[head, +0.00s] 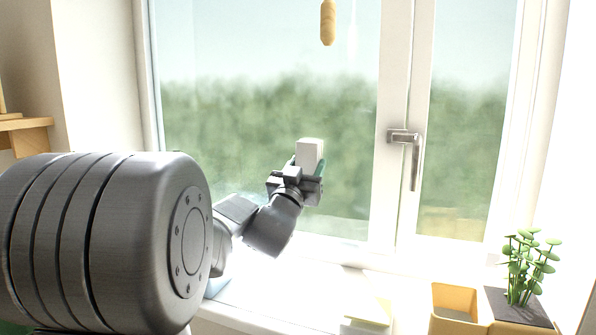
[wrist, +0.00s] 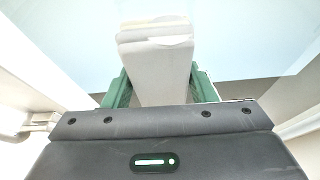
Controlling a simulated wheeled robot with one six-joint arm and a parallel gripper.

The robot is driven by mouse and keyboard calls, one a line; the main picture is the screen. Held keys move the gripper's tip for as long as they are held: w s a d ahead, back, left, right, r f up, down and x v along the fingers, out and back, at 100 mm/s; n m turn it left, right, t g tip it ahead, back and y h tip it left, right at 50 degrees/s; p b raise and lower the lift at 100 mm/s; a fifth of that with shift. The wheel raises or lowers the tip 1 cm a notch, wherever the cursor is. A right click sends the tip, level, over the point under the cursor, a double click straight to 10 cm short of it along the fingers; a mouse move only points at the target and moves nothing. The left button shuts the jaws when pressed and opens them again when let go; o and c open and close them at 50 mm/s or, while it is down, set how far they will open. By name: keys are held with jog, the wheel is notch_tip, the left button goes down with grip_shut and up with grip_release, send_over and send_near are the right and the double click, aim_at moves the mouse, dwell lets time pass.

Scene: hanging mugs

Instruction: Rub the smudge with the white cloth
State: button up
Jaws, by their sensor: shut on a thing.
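The white cloth (head: 309,152) is a folded, block-like pad held up in front of the left window pane (head: 230,110) in the head view. My gripper (head: 305,170) is shut on it. In the wrist view the cloth (wrist: 158,72) stands between the green fingers of my gripper (wrist: 160,88), its far end toward the pale glass. I cannot tell whether the cloth touches the pane. I cannot make out a clear smudge on the glass; the cloth and gripper hide part of the pane.
A window handle (head: 414,150) sits on the frame right of my gripper. A wooden pull (head: 327,22) hangs above. On the sill below are a pale yellow pad (head: 368,310), an empty tan pot (head: 454,303) and a potted plant (head: 527,265) at the right.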

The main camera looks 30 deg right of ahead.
aim_at(265, 155)
jog(key=shift+s+d+f+b, duration=0.1)
jog(key=shift+s+d+b, duration=0.35)
jog(key=shift+s+d, duration=0.25)
jog(key=shift+w+a, duration=0.4)
jog(key=shift+a, duration=0.05)
jog(key=shift+w+a+p, duration=1.15)
jog(key=shift+w+a, duration=1)
jog(key=shift+w, duration=0.25)
jog(key=shift+w+a+p, duration=1.1)
jog(key=shift+w+a, duration=1.05)
jog(key=shift+w, duration=0.2)
jog(key=s+a, duration=0.4)
jog(key=shift+a, duration=0.25)
